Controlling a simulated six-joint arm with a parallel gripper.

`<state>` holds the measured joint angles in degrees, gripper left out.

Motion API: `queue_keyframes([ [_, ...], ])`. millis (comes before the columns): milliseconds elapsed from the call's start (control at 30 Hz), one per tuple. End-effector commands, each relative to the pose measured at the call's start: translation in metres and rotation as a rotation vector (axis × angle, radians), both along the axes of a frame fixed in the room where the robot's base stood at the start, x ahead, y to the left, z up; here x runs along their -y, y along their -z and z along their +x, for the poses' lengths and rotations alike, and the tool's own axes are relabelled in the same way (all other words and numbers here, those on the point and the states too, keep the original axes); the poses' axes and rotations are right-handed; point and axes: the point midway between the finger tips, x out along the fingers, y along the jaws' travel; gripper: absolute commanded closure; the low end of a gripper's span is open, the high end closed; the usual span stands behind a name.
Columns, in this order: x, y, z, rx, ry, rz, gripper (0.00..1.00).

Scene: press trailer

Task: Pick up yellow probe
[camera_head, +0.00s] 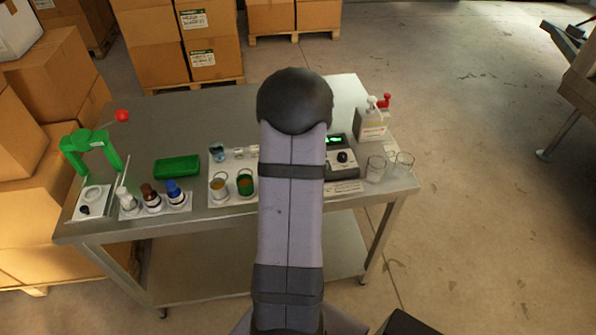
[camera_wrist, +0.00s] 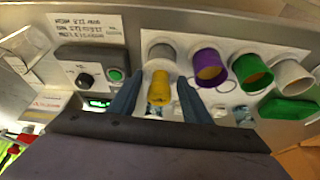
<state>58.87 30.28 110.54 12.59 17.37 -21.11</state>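The yellow probe (camera_wrist: 158,92) shows in the wrist view as a short yellow cylinder with a darker round end, in front of a grey-white cup (camera_wrist: 161,55). My gripper (camera_wrist: 158,82) is open, with one blue-grey finger on each side of the probe and a visible gap on both sides. Whether the probe stands in a holder is hidden by my gripper body. In the head view my arm covers the middle of the table, so the probe and my fingers are hidden there.
A meter (camera_head: 341,156) with a green display stands beside my arm on the metal table (camera_head: 226,110). Glass beakers (camera_head: 375,168) stand at the right edge. A purple cup (camera_wrist: 209,68) and green cup (camera_wrist: 252,72) stand close by. A green box (camera_head: 177,167) lies left.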

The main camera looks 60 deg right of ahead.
Motion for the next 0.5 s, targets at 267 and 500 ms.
queue_keyframes([
  [267,0.0,-0.001,0.0,0.001,0.0,-0.001,0.84],
  [500,0.001,-0.016,0.001,0.004,0.0,-0.005,0.84],
])
